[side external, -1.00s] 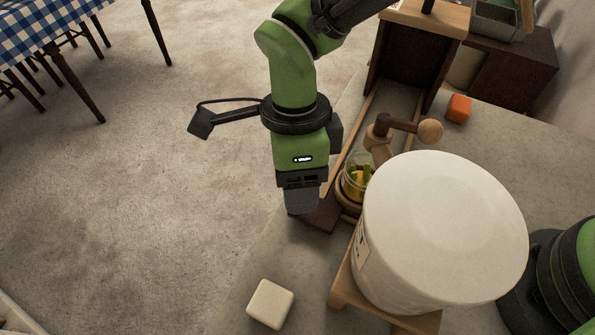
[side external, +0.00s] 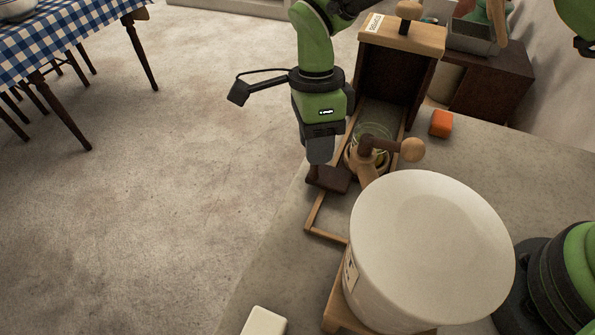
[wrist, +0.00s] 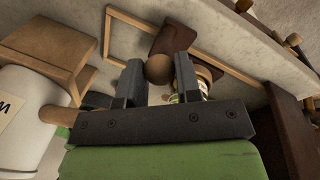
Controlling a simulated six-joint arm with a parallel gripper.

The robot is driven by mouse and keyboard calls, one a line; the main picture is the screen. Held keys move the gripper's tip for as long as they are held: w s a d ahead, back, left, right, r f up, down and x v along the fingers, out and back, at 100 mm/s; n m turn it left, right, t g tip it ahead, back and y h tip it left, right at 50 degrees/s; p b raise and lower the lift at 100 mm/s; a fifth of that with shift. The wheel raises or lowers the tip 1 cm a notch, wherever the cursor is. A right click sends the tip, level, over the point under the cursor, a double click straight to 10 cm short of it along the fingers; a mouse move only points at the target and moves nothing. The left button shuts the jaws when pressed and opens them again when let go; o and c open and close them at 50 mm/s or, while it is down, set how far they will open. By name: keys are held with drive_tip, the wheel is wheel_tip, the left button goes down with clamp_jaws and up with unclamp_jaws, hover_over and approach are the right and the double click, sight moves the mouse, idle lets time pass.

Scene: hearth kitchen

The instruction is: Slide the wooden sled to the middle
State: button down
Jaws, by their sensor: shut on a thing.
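The wooden sled (side external: 333,181) has a dark brown plate and sits in a light wood rail frame (side external: 324,224) on the counter. A glass jar (side external: 374,134) stands at the sled's right side, partly hidden behind a wooden crank. My gripper (side external: 319,160) points down at the left side of the sled. In the wrist view, the fingers of my gripper (wrist: 158,70) are shut on the sled's round brown knob (wrist: 158,68). The dark plate of the sled (wrist: 172,38) shows beyond the knob. The bare near end of the rail frame shows in the side view.
A wooden crank (side external: 411,150) stands right of the rails. A big white drum (side external: 430,250) on a wooden stand is close at the near right. A dark wooden box (side external: 400,75) spans the far rails. An orange block (side external: 441,123) and a white block (side external: 263,320) lie on the counter.

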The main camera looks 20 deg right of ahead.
drive_tip(key=shift+w+d, duration=0.7)
drive_tip(key=shift+w, duration=0.05)
drive_tip(key=c, duration=0.8)
unclamp_jaws()
drive_tip(key=r, duration=0.3)
drive_tip(key=w+r, duration=0.1)
drive_tip(key=r, duration=0.6)
drive_tip(key=shift+w+d, duration=0.15)
drive_tip(key=shift+w, duration=0.2)
